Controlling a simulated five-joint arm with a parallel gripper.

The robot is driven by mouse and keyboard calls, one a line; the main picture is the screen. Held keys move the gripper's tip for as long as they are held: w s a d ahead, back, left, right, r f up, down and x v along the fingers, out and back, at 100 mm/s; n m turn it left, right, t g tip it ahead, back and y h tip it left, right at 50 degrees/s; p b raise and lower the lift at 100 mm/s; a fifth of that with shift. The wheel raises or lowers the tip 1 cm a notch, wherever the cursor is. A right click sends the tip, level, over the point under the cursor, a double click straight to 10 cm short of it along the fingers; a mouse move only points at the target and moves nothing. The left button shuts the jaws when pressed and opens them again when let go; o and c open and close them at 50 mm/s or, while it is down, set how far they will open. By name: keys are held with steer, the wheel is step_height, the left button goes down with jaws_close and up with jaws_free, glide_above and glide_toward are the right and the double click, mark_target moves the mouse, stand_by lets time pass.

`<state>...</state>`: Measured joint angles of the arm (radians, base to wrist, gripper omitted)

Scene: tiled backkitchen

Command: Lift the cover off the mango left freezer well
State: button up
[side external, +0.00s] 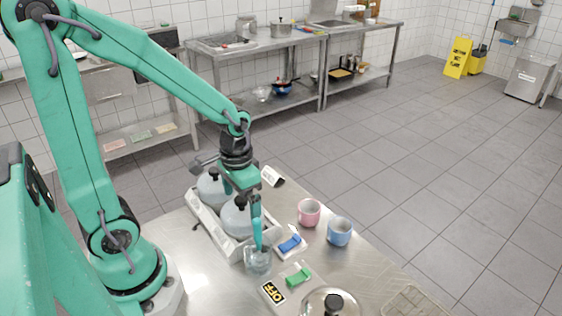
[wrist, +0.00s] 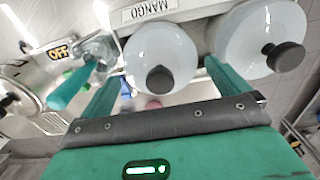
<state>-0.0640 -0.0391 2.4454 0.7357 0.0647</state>
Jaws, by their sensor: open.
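The freezer unit (side external: 196,212) is a pale long box with two round pale covers with black knobs. The cover nearest the glass (side external: 236,220) shows at the middle of the wrist view (wrist: 163,42), below a MANGO label (wrist: 151,10). Its black knob (wrist: 160,79) appears between my gripper's spread fingers. The other cover (wrist: 245,30) is to its right in the wrist view and sits at the far end in the side view (side external: 208,192). My gripper (side external: 241,199) is open and empty above the nearer cover; contact is not clear. It also shows in the wrist view (wrist: 160,75).
A glass (side external: 258,263) with a teal-handled tool stands close to the unit's near end. A pink cup (side external: 309,213), a blue cup (side external: 340,232), blue (side external: 290,243) and green (side external: 299,276) items, an OFF sign (side external: 272,292) and a knobbed lid (side external: 318,298) crowd the steel counter.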

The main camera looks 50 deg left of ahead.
steer(key=shift+f, duration=1.05)
steer(key=c, duration=0.7)
steer(key=shift+o, duration=0.2)
steer(key=shift+r, duration=0.15)
steer(key=shift+r, duration=4.9)
